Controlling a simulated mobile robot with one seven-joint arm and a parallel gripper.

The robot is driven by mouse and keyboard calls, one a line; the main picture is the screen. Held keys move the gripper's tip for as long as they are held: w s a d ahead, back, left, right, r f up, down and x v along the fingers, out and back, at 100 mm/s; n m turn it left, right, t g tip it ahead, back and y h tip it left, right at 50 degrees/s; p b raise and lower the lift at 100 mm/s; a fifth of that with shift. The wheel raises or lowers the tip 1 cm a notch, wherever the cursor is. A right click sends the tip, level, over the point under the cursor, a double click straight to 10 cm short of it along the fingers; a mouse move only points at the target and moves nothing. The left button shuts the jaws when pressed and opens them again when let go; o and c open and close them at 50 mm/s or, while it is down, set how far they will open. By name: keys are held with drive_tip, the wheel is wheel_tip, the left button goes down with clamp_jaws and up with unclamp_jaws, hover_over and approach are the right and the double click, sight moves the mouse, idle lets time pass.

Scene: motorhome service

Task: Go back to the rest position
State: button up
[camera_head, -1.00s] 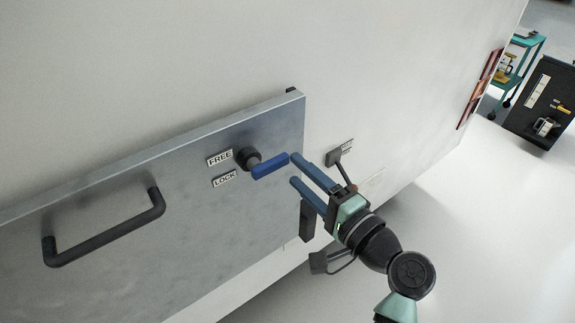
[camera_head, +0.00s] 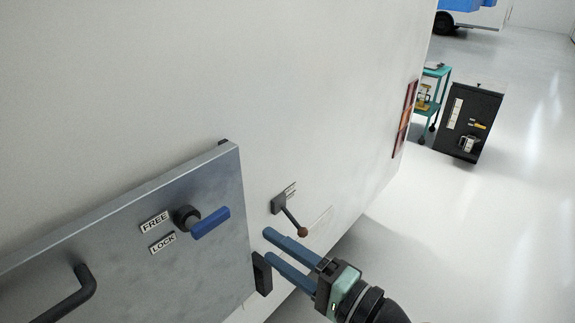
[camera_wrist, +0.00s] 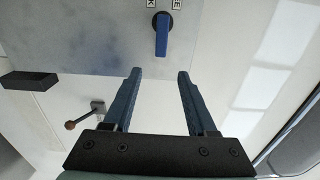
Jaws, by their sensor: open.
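My gripper (camera_head: 272,247) is in the lower middle of the head view, with two blue fingers apart and nothing between them. It is to the right of the grey metal panel (camera_head: 110,225), apart from the blue handle. The blue handle (camera_head: 210,222) sits on a black knob beside the FREE and LOCK labels (camera_head: 158,233). In the wrist view the fingers (camera_wrist: 155,75) are spread, and the blue handle (camera_wrist: 162,36) lies beyond their tips.
A small lever with a brown knob (camera_head: 302,231) is on the white wall close to my fingers. A black bar handle (camera_head: 75,295) is on the panel. A teal cart (camera_head: 440,85) and dark cabinet (camera_head: 468,122) stand at the right back. The floor at right is clear.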

drive_tip(key=w+r+n+t+h, duration=0.3)
drive_tip(key=r+t+h, duration=0.1)
drive_tip(key=r, duration=0.5)
drive_tip(key=w+r+n+t+h, duration=0.2)
drive_tip(key=r+t+h, duration=0.1)
drive_tip(key=r, duration=0.6)
drive_tip(key=s+d+r+n+t+h, duration=0.1)
drive_tip(key=s+r+t+h, duration=0.2)
drive_tip(key=s+r, duration=0.4)
drive_tip(key=s+d+r+n+t+h, duration=0.1)
drive_tip(key=s+r+t+h, duration=0.3)
drive_tip(key=r, duration=1.1)
drive_tip(key=s+t, duration=0.2)
drive_tip(key=s, duration=0.1)
drive_tip(key=shift+d+n, duration=0.2)
drive_tip(key=shift+n, duration=0.2)
